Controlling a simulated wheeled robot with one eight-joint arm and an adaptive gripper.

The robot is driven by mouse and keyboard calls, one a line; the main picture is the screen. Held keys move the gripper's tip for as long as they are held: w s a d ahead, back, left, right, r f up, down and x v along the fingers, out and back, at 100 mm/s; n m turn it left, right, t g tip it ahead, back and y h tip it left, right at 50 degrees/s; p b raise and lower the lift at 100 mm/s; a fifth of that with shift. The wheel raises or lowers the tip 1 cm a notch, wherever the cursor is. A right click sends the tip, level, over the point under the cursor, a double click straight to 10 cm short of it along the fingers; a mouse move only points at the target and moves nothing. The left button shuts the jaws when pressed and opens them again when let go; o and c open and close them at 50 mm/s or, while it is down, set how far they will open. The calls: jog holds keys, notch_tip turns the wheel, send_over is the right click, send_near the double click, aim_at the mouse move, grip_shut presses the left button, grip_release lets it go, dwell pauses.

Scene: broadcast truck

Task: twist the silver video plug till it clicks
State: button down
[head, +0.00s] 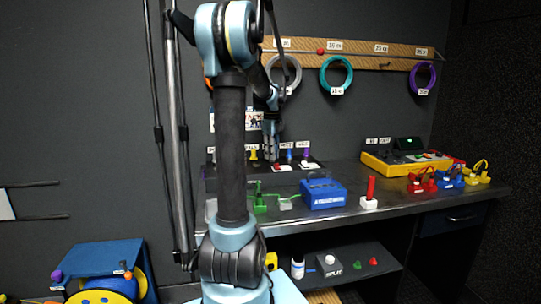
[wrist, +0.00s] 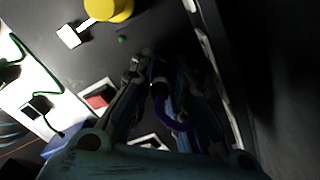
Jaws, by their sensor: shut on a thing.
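My gripper (head: 270,153) is low at the back of the bench, in front of the row of small coloured connectors. In the wrist view my gripper (wrist: 162,68) has its two dark fingers closed in on a small thing with a pale metallic glint, which I take to be the silver video plug (wrist: 158,82). A purple curved piece, perhaps its lead, shows between the fingers. The plug's tip and its seat are hidden in shadow, so its turn angle cannot be seen. In the head view my gripper hides the plug.
A yellow connector (head: 253,155) stands left of my gripper; blue (head: 289,155) and purple (head: 306,154) ones stand right. A blue box (head: 323,194), a green cable piece (head: 259,204) and a red-topped white block (head: 369,195) are nearer the front. Coloured cable coils hang above.

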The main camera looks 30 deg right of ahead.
dwell(0.3)
jog(key=shift+m, duration=1.8)
jog(key=c, duration=1.4)
grip_release()
jog(key=shift+m, duration=0.3)
jog(key=shift+c, duration=0.2)
notch_tip(320, 180, up, 12)
jog(key=shift+f, duration=0.1)
